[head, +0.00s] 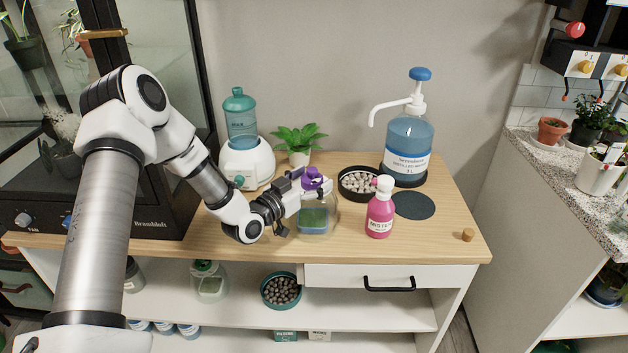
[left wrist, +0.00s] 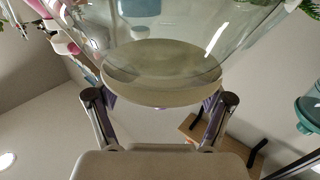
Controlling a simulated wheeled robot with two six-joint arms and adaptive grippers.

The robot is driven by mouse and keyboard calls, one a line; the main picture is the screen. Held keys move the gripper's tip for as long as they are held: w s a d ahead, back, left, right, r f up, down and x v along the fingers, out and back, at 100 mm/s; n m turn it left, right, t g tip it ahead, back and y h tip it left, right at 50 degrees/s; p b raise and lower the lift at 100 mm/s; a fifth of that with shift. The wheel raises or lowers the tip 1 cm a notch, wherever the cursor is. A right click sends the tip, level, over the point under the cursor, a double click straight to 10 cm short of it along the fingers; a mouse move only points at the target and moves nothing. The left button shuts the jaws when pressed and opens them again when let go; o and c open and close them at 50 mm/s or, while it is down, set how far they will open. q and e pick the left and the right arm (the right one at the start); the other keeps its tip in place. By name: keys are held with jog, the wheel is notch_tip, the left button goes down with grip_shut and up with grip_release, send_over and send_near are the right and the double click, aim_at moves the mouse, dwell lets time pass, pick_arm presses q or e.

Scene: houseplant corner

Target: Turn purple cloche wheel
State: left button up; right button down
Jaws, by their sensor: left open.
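A clear glass cloche (head: 318,222) with green contents stands on the wooden bench. Its purple wheel (head: 312,178) is on top, partly covered by my gripper in the head view. My left gripper (head: 308,190) reaches in from the left at the height of the wheel. In the left wrist view the open left gripper (left wrist: 158,100) has one finger on each side of the cloche's pale round top (left wrist: 160,88). The clear glass (left wrist: 165,35) fills the space beyond. Small purple parts show beside both fingertips; contact cannot be told. My right gripper is not in view.
A pink mister bottle (head: 379,210) stands close right of the cloche. Behind are a bowl of pebbles (head: 345,190), a pump bottle (head: 408,140), a small plant (head: 300,140) and a white device with a teal tank (head: 241,118). The bench's front right is mostly clear.

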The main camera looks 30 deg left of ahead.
pick_arm(q)
jog(key=shift+w, duration=0.2)
jog(key=shift+a, duration=0.1)
jog(key=c, duration=1.2)
